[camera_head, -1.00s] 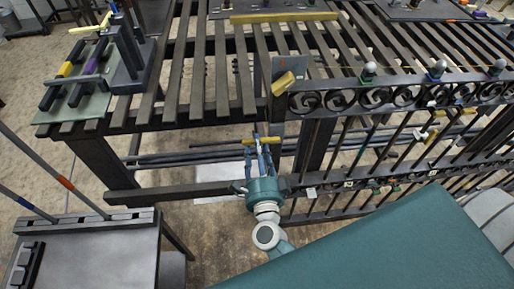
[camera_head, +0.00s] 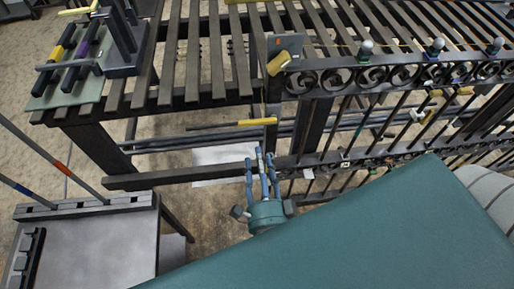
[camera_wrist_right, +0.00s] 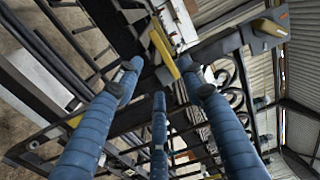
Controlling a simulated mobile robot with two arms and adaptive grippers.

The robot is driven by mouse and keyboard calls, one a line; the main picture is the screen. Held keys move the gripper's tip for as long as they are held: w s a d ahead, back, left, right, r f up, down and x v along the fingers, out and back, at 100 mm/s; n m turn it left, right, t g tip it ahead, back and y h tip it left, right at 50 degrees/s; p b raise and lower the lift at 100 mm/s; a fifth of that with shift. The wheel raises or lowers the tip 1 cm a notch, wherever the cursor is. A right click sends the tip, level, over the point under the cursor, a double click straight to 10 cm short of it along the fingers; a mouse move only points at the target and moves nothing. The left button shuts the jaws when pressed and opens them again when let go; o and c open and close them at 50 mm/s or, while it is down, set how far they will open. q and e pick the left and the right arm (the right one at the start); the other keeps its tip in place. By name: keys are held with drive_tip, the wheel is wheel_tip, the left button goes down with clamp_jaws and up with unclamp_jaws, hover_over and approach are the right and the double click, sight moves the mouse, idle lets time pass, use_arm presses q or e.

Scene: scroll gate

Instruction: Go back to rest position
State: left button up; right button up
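My right gripper (camera_head: 261,158) is in the middle of the head view, in front of the slatted metal table and left of the scroll gate (camera_head: 405,80). Its blue fingers are spread and empty. In the right wrist view the three open fingers (camera_wrist_right: 158,76) have nothing between them. A yellow bar (camera_head: 258,122) is just beyond the fingertips, apart from them in the head view. A yellow bar also shows past the fingers in the wrist view (camera_wrist_right: 164,50). My left gripper is not in view. My right arm behind the wrist is mostly hidden.
The slatted table (camera_head: 192,60) lies ahead, with a tool rack (camera_head: 122,55) at its left. A yellow block (camera_head: 279,63) is on the gate's corner. A grey bench (camera_head: 95,245) stands at lower left. Bare floor (camera_head: 215,215) shows between bench and gripper.

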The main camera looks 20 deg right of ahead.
drive_tip(key=shift+s+a, duration=0.1)
drive_tip(key=shift+s, duration=0.25)
idle(0.3)
drive_tip(key=s+a+f+n+g+y+b, duration=0.1)
drive_tip(key=s+a+f+n+g+y, duration=0.3)
drive_tip(key=f, duration=0.7)
drive_tip(key=s+f+n+g+y, duration=0.1)
drive_tip(key=f+n, duration=0.5)
drive_tip(key=f, duration=0.4)
drive_tip(key=s+a+f+n+g+y+b, duration=0.1)
drive_tip(key=s+a+f+n+g+y, duration=0.15)
drive_tip(key=f+n, duration=0.6)
drive_tip(key=s+d+f+n+g+h, duration=0.1)
drive_tip(key=s+d+f+g, duration=0.3)
drive_tip(key=s+f, duration=0.6)
drive_tip(key=s+d+f+n+g+h, duration=0.1)
drive_tip(key=s+d+f+n+g, duration=0.3)
drive_tip(key=s+d+f, duration=0.5)
drive_tip(key=s+f+g, duration=0.1)
drive_tip(key=s+f, duration=0.1)
drive_tip(key=s, duration=0.3)
drive_tip(key=shift+s+d+f+b, duration=0.15)
drive_tip(key=shift+s+f+b, duration=0.15)
drive_tip(key=shift+s+b, duration=0.05)
drive_tip(key=shift+h, duration=0.25)
